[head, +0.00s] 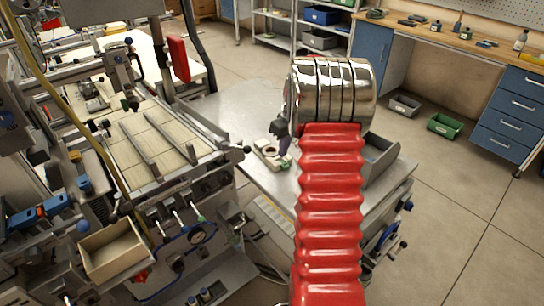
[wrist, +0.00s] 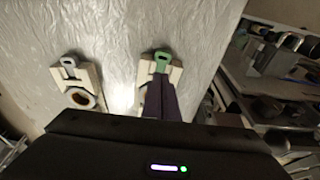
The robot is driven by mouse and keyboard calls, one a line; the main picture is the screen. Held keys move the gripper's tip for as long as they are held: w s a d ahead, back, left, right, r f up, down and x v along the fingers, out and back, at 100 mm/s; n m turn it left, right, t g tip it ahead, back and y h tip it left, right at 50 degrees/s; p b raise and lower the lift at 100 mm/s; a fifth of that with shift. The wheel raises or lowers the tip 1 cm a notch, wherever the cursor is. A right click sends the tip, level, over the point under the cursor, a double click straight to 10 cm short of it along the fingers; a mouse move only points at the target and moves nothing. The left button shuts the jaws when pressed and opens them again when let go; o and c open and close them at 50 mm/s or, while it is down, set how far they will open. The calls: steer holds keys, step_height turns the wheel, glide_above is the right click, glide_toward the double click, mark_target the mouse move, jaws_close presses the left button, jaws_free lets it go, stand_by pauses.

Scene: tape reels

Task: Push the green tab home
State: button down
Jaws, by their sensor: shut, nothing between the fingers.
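The green tab (wrist: 162,59) sticks out from the far end of a cream block (wrist: 175,74) on the grey tabletop in the wrist view. My gripper (wrist: 161,77) is shut and empty, its dark fingertips over that block just short of the tab. Whether they touch the tab I cannot tell. The fingers hide most of the block.
A second cream block (wrist: 83,98) with a grey tab (wrist: 69,63) and a round hole lies to the left. A grey bin (head: 382,160) stands on the table at right in the head view. A machine bench with rails (head: 150,140) stands left of the table.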

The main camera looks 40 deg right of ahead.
step_height(320, 180, up, 6)
steer(key=shift+f, duration=0.1)
stand_by(0.6)
steer(key=shift+m, duration=0.3)
